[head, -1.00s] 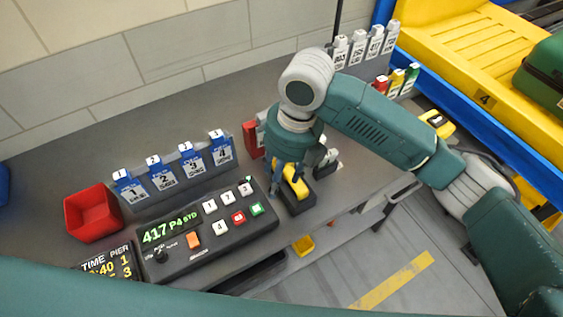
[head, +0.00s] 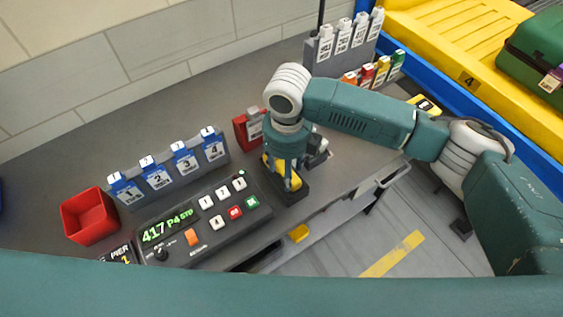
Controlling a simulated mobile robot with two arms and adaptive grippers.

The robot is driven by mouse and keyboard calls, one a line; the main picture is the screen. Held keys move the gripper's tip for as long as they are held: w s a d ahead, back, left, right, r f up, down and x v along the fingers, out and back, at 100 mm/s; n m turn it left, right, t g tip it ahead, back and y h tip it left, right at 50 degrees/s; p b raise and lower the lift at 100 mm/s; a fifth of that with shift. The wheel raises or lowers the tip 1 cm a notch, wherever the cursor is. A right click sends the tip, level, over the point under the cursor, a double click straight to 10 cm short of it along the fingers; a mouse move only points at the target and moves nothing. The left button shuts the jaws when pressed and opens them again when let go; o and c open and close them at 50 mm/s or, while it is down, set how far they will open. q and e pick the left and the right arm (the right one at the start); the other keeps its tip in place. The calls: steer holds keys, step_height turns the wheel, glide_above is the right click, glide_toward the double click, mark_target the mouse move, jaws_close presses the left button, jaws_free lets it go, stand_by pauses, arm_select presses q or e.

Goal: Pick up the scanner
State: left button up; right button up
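The yellow-and-black scanner (head: 268,161) sits in a dark cradle (head: 292,196) on the grey counter, just right of the control panel. My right gripper (head: 284,184) points down over it, with its fingers at the scanner's yellow body. The fingers and wrist hide much of the scanner, and I cannot tell whether they are closed on it. My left gripper is out of view.
The control panel (head: 170,257) with lit display and buttons lies left of the cradle. Blue numbered tags (head: 158,180), a red bin (head: 88,216) and a red holder (head: 243,131) stand nearby. A yellow conveyor tray (head: 450,50) is at upper right.

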steer(key=shift+f, duration=0.9)
steer(key=shift+c, duration=0.5)
steer(key=c, duration=0.9)
steer(key=shift+c, duration=0.8)
steer(key=shift+r, duration=0.15)
